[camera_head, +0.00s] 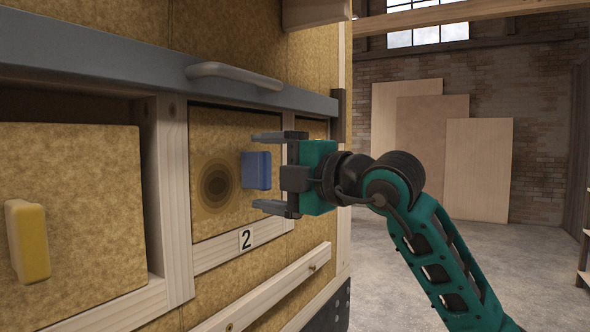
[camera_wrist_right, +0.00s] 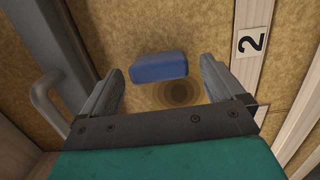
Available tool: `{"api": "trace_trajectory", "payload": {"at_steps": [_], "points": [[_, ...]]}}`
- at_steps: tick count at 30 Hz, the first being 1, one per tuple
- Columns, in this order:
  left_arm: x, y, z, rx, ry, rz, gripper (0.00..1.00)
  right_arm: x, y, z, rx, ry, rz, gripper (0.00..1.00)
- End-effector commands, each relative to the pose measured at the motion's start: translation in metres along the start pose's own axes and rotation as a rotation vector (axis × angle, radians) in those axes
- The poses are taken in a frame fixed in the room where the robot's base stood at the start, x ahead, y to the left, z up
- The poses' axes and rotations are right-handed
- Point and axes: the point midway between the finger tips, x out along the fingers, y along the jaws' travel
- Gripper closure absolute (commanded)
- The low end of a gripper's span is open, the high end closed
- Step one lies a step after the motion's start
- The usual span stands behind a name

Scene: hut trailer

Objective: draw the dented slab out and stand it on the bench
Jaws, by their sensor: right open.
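The dented slab (camera_head: 207,150) sits in the wall slot marked 2, its face about flush with the frame. Dark rings mark a round dent (camera_head: 217,186) on the face, left of a blue block-shaped handle (camera_head: 256,171). In the right wrist view the blue handle (camera_wrist_right: 159,67) lies ahead of the fingertips, and the ringed dent (camera_wrist_right: 178,93) shows partly below it. My right gripper (camera_head: 270,172) is open, its fingers above and below the handle's right edge, not closed on it. My left gripper is not in view. No bench can be made out.
A slab with a yellow handle (camera_head: 28,241) sits in the slot to the left. A grey rail (camera_head: 120,76) with a bar handle (camera_head: 233,74) runs above the slots. A wooden strip (camera_head: 262,290) juts out below. Boards (camera_head: 478,170) lean on the brick wall; the floor at right is open.

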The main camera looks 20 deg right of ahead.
Motion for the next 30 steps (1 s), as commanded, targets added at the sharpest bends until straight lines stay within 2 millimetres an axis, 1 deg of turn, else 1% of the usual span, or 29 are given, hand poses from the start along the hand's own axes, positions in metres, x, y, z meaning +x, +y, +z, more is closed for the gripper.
{"api": "trace_trajectory", "payload": {"at_steps": [1,3,6,16,30], "points": [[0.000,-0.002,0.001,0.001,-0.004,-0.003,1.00,0.006,0.001,0.000,0.002,0.000,0.000,0.04],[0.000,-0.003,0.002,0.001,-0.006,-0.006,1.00,0.013,0.001,0.000,0.002,0.001,0.000,0.04],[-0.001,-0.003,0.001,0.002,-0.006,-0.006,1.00,0.018,0.001,0.000,0.001,0.001,0.001,0.04],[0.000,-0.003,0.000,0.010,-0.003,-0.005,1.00,0.020,0.000,0.000,0.000,0.000,0.001,0.05],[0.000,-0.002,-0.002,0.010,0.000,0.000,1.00,0.020,0.000,0.000,0.001,0.000,0.000,0.50]]}}
